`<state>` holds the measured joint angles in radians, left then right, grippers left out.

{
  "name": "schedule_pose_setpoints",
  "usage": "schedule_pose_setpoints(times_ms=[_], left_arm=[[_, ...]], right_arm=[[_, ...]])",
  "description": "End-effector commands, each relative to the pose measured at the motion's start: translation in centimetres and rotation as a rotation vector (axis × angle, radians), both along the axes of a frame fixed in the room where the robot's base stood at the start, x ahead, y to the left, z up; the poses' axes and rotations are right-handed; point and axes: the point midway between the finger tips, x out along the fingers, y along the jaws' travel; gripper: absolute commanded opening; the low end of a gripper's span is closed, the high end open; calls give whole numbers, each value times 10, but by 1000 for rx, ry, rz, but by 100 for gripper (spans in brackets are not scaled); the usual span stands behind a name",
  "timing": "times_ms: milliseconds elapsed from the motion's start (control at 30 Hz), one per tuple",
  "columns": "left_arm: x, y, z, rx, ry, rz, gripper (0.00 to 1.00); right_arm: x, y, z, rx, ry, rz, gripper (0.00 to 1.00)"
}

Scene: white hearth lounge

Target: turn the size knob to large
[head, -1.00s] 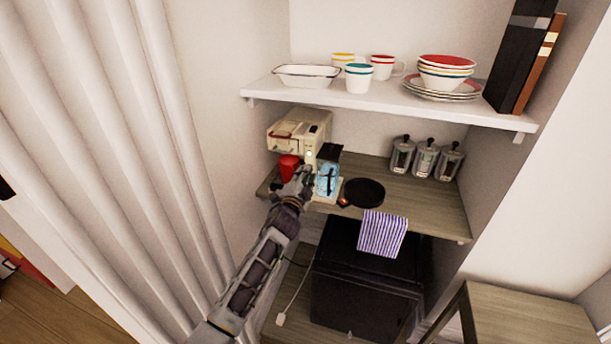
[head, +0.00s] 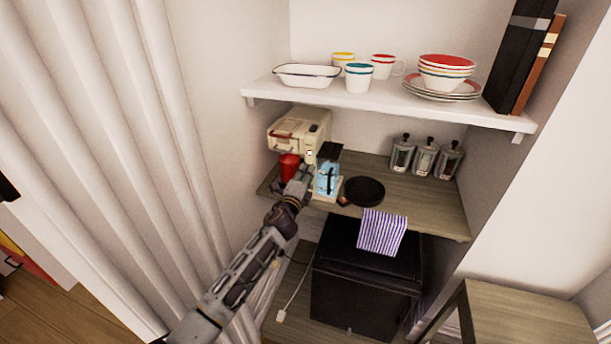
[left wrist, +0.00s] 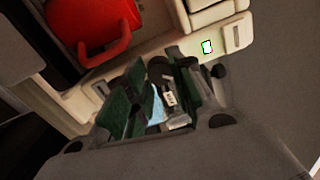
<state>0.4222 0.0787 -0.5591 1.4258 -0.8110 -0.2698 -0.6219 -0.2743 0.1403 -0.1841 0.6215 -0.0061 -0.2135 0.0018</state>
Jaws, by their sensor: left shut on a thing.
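The cream coffee machine (head: 292,134) stands at the left end of the wooden shelf. In the left wrist view its cream front (left wrist: 236,36) carries a small lit green-and-white panel (left wrist: 207,47). A red cup (head: 289,167) sits at the machine; its red body and handle also show in the left wrist view (left wrist: 90,25). My left gripper (head: 304,175) is at the machine's front, right of the cup. In the left wrist view its fingers (left wrist: 160,97) are closed around a small dark knob (left wrist: 158,68), mostly hidden between them. The knob's setting is unreadable. My right gripper is out of view.
A blue container with a black top (head: 328,175) stands close right of my gripper, with a black pan (head: 364,191) beyond it. Several canisters (head: 425,156) stand at the back right. A white shelf (head: 390,103) with dishes hangs above.

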Motion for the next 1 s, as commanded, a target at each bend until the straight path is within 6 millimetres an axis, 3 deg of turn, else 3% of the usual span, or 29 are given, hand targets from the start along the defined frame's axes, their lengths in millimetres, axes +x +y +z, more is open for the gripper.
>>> schedule_pose_setpoints(times_ms=[300,333,400,1000], left_arm=[[0,0,-2,4,2,1,0],[0,0,-2,3,2,0,28],[0,0,-2,3,2,0,35],[-8,4,-2,2,1,2,35]], right_arm=[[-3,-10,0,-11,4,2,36],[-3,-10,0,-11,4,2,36],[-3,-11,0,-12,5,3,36],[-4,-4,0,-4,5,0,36]])
